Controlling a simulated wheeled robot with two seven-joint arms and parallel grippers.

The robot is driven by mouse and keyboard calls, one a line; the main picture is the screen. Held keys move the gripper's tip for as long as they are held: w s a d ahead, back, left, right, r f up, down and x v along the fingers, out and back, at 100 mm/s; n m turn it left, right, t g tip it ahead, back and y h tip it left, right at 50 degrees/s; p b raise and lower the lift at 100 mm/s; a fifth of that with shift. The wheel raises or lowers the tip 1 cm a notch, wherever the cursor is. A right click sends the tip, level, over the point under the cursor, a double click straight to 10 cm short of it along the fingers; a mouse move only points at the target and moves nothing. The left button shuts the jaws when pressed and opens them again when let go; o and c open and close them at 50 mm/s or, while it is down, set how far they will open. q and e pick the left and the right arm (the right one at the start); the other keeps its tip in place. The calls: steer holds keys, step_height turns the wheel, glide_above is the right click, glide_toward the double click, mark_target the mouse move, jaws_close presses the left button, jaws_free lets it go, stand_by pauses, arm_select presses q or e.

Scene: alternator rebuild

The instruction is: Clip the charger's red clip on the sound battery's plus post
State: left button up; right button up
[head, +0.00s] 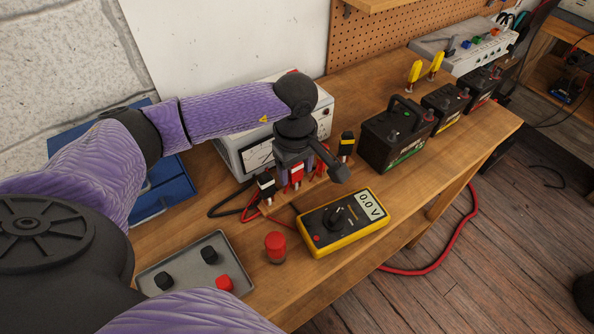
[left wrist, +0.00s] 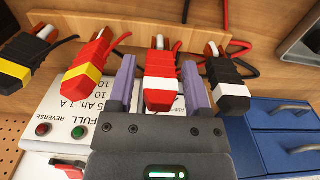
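My left gripper (left wrist: 160,88) is open, its two fingers on either side of a red clip with a white band (left wrist: 162,82); I cannot tell whether they touch it. This clip stands in a wooden rack with a red clip with a yellow band (left wrist: 84,65), a black clip with a yellow band (head: 346,145) and a black clip with a white band (head: 266,184). The white charger (head: 235,148) is behind the rack, partly hidden by my arm. A large black battery (head: 383,150) and two smaller batteries (head: 445,103) (head: 482,84) stand at right; which is sound does not show. My right gripper is out of view.
A yellow multimeter (head: 315,238) reading 0.0 V and a red button (head: 275,246) are in front of the rack. A grey tray (head: 190,245) holds black and red caps.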

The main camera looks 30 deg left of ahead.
arm_select(q)
steer(key=c, duration=0.6)
step_height(320, 180, up, 4)
steer(key=p, duration=0.3)
steer(key=shift+r, duration=0.15)
steer(key=shift+c, duration=0.3)
